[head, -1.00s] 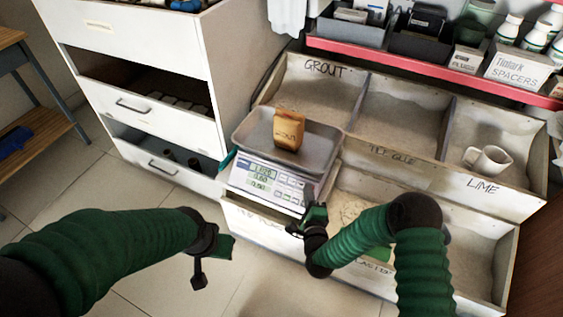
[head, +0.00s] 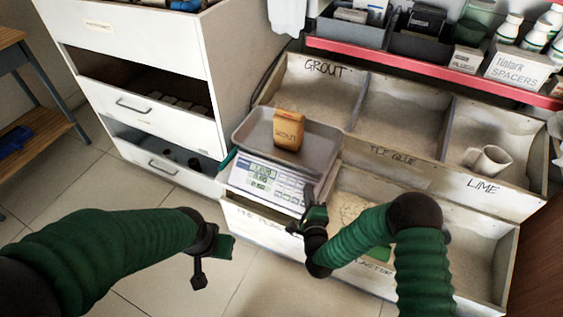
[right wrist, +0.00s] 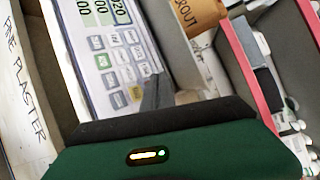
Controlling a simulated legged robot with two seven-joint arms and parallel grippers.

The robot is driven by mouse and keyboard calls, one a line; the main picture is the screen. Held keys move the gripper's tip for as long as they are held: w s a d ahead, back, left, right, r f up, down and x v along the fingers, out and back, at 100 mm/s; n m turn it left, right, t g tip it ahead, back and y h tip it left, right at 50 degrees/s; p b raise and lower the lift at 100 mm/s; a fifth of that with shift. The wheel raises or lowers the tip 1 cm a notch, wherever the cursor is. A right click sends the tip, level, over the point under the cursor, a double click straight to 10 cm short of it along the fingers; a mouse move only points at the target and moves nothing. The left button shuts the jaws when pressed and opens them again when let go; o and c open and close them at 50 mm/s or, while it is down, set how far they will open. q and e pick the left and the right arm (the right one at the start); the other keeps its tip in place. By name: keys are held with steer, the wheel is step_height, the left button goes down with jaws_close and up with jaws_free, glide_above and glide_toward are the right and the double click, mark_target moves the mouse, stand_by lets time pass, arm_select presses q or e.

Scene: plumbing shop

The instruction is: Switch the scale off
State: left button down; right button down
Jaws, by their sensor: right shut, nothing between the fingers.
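The scale (head: 265,182) stands on the bin edge, with a metal pan on top and a lit display showing digits beside grey keys. A brown bag marked GROUT (head: 289,131) sits upright on the pan. My right gripper (head: 309,192) is shut and empty at the right end of the keypad.
Bins (head: 405,155) marked GROUT, TILE GLUE and LIME stand behind and right of the scale. A white drawer unit (head: 150,60) with open drawers stands at the left. The floor in front is clear.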

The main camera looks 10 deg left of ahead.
steer(key=shift+w+d+f, duration=0.1)
steer(key=shift+w+f, duration=0.15)
steer(key=shift+w+f+b, duration=0.15)
steer(key=shift+b, duration=0.15)
stand_by(0.4)
steer(key=shift+s+r+p, duration=0.5)
steer(key=shift+p, duration=0.05)
steer(key=shift+s+a+r+p, duration=0.25)
steer(key=shift+s+r+p, duration=0.4)
steer(key=shift+r+p, duration=0.1)
steer(key=shift+s+a+r+p, duration=0.25)
steer(key=shift+s+r+p, duration=0.4)
steer(key=shift+s+p, duration=0.05)
steer(key=shift+s+a+r+p, duration=0.25)
steer(key=shift+s+r+p, duration=0.4)
steer(key=shift+r+p, duration=0.1)
